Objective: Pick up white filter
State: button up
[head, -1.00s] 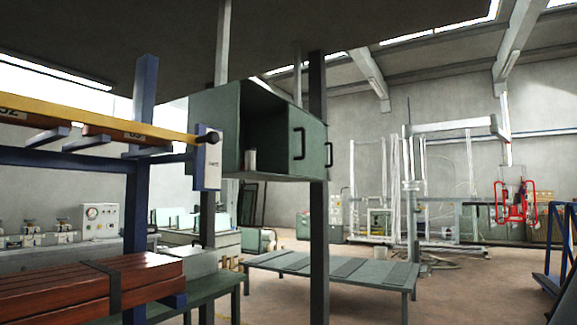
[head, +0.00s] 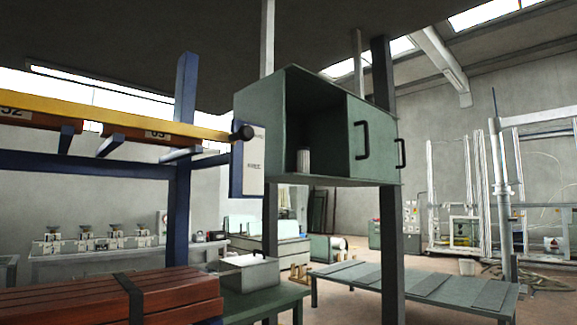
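A small white cylinder, which looks like the white filter (head: 304,161), stands upright inside a green-grey wall cabinet (head: 262,135) in the head view. It is near the open left part of the cabinet, on its floor. The right part of the cabinet front is covered by a panel with a black handle (head: 361,140). The inside behind the cylinder is dark. My gripper is not visible in the head view.
A yellow beam (head: 120,121) on a blue post (head: 184,130) stands left of the cabinet. Dark posts hold the cabinet up. Red-brown beams (head: 80,305) lie at lower left.

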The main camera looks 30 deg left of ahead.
aim_at(303, 153)
jog(key=u, duration=0.6)
jog(key=i, duration=0.65)
jog(key=u, duration=0.75)
